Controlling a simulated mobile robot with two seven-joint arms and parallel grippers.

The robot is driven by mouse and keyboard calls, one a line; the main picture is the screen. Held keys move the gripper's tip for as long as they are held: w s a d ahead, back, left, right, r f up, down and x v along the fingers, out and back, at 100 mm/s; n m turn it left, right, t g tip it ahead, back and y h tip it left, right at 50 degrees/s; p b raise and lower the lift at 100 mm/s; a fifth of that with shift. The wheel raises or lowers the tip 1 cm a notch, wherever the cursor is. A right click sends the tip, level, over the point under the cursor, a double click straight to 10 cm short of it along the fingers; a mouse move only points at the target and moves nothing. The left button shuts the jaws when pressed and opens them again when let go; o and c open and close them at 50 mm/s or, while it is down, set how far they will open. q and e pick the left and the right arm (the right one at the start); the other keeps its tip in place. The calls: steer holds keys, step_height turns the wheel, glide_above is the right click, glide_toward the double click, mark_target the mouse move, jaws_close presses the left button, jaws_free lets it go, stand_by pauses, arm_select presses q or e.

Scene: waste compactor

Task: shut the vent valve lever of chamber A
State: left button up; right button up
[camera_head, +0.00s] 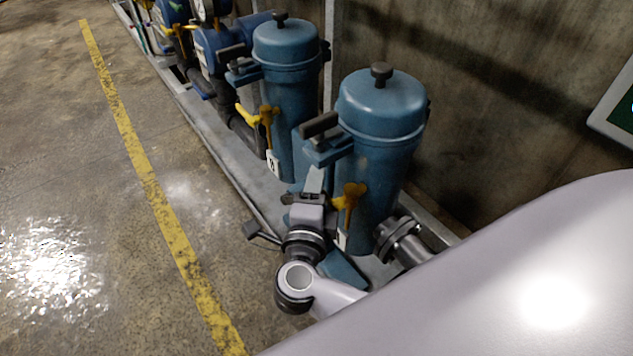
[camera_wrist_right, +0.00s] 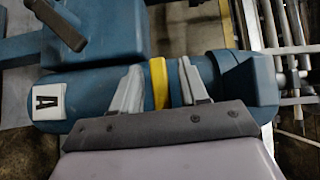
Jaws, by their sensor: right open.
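In the wrist view a white label marked A (camera_wrist_right: 48,101) sits on a blue body (camera_wrist_right: 90,92). A yellow lever bar (camera_wrist_right: 159,83) crosses that body, its lower end hidden by my gripper. My right gripper (camera_wrist_right: 160,90) is open, with one finger on each side of the yellow bar; contact cannot be told. In the head view the right gripper (camera_head: 312,182) is beside the nearest blue vessel (camera_head: 385,125), just left of that vessel's yellow handle (camera_head: 349,198). I cannot tell which yellow part there is the bar between my fingers. My left gripper is not in view.
A second blue vessel (camera_head: 287,90) with a yellow handle (camera_head: 257,116) stands farther back. A metal pipe fitting (camera_head: 400,240) is right of my gripper. A concrete wall (camera_head: 480,120) is behind. The floor left of the yellow line (camera_head: 150,190) is clear.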

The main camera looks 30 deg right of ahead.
steer(key=shift+s, duration=0.1)
jaws_close()
steer(key=shift+r+m+t, duration=0.2)
steer(key=shift+m+t, duration=0.1)
jaws_free()
steer(key=shift+a, duration=0.15)
